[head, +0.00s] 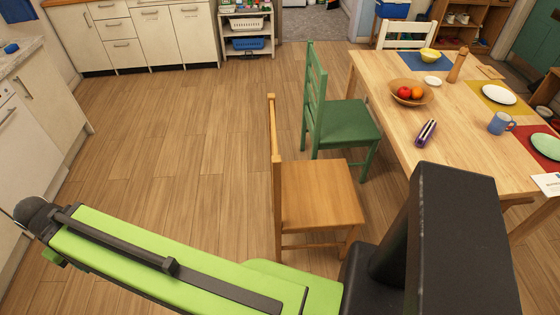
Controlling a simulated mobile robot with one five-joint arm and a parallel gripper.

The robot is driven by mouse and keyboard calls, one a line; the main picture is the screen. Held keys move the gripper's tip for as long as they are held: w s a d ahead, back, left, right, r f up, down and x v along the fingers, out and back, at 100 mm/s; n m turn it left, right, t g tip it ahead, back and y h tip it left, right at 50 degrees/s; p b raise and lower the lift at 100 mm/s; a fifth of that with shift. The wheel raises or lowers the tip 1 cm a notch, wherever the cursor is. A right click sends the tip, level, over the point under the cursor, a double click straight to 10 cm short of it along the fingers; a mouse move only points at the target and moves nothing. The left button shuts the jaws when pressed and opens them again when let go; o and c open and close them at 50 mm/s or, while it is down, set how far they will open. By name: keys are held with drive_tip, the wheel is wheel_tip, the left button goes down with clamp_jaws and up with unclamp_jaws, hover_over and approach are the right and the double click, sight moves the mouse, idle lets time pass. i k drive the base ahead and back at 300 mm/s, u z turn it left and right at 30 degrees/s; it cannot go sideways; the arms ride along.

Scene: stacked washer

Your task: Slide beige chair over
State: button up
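The beige wooden chair (320,194) stands upright on the floor in the lower middle of the head view. Its backrest (275,150) is on the left, seen nearly edge-on, and its seat extends right toward the table. My lime green arm crosses the bottom of the view in front of the chair, and my black column stands to its lower right. The arm and column hide the floor near the chair's front legs. I cannot make out my gripper's fingers anywhere. Nothing of mine visibly grips the chair.
A green chair (343,123) stands just behind the beige one. The wooden table (440,130) on the right holds a fruit bowl (411,93), plates and a blue mug (500,123). A white chair (405,35) is at its far end. The floor left of the chairs is clear.

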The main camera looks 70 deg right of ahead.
sight(314, 195)
drive_tip(key=z, duration=0.15)
drive_tip(key=i, duration=0.95)
drive_tip(key=u, duration=0.05)
